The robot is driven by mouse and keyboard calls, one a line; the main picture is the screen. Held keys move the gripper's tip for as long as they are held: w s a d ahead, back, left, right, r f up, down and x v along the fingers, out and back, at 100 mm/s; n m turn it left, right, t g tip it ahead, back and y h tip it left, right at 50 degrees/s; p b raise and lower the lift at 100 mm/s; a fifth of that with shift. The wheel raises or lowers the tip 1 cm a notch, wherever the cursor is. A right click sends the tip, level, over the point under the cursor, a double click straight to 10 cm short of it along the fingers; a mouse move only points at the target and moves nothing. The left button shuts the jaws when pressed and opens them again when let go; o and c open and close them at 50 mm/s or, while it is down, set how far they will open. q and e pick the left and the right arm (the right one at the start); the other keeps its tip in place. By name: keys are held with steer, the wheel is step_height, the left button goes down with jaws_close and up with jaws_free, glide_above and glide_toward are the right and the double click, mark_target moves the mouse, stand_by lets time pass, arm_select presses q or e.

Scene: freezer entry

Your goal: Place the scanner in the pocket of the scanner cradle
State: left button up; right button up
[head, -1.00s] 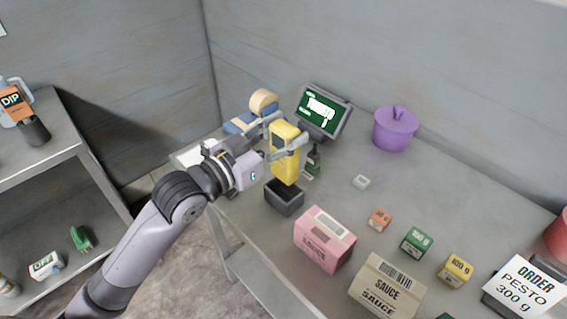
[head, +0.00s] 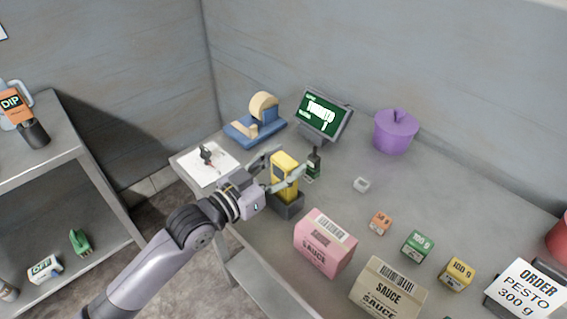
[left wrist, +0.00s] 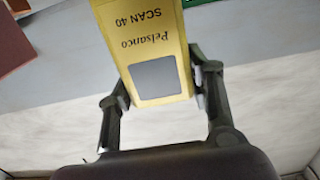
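The yellow scanner (head: 284,169) stands upright, with its lower end hidden inside the dark scanner cradle (head: 289,209) on the table. My left gripper (head: 283,163) is shut on the scanner, one finger on each side. In the left wrist view, the scanner (left wrist: 152,50) shows its "Pelsanco SCAN 40" label and grey screen between the two finger pads of my left gripper (left wrist: 160,92). How deep the scanner sits in the pocket is hidden. My right gripper is not in view.
A pink sauce box (head: 325,244) stands close in front of the cradle. A dark green bottle (head: 314,162) and a display (head: 323,113) stand behind. A tape dispenser (head: 256,122) and a paper sheet (head: 212,168) lie at the left. Small boxes stand at right.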

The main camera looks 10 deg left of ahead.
arm_select(q)
steer(key=o, duration=0.4)
steer(key=shift+r, duration=0.2)
steer(key=shift+b+v, duration=1.15)
steer(key=shift+v, duration=4.9)
steer(key=shift+f, duration=0.1)
